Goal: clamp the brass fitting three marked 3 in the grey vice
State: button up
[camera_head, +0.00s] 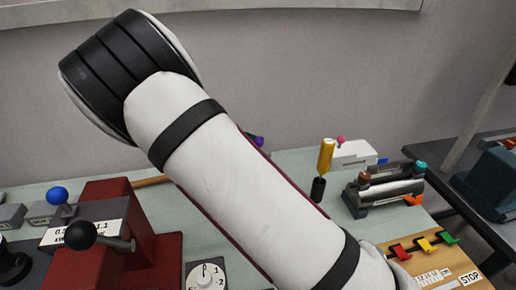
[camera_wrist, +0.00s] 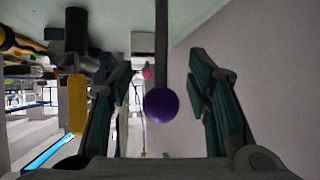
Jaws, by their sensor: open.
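My gripper (camera_wrist: 158,75) is open in the wrist view, with its two dark green fingers wide apart. A purple ball (camera_wrist: 161,105) on a dark rod shows between the fingers; no contact with them is visible. In the head view my arm hides my gripper, and a bit of purple (camera_head: 258,141) shows past the arm's edge. I cannot make out a brass fitting marked 3 or a grey vice for certain in either view; my arm covers much of the middle of the table.
A red machine (camera_head: 107,200) with a black ball knob (camera_head: 80,235) stands at left. A yellow-handled tool (camera_head: 326,156) stands upright, also seen in the wrist view (camera_wrist: 77,103). A grey roller device (camera_head: 388,188) and coloured levers (camera_head: 422,243) are at right. The pale green table (camera_head: 290,162) has bare patches.

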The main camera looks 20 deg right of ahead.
jog(key=v, duration=1.2)
jog(key=shift+f, duration=0.1)
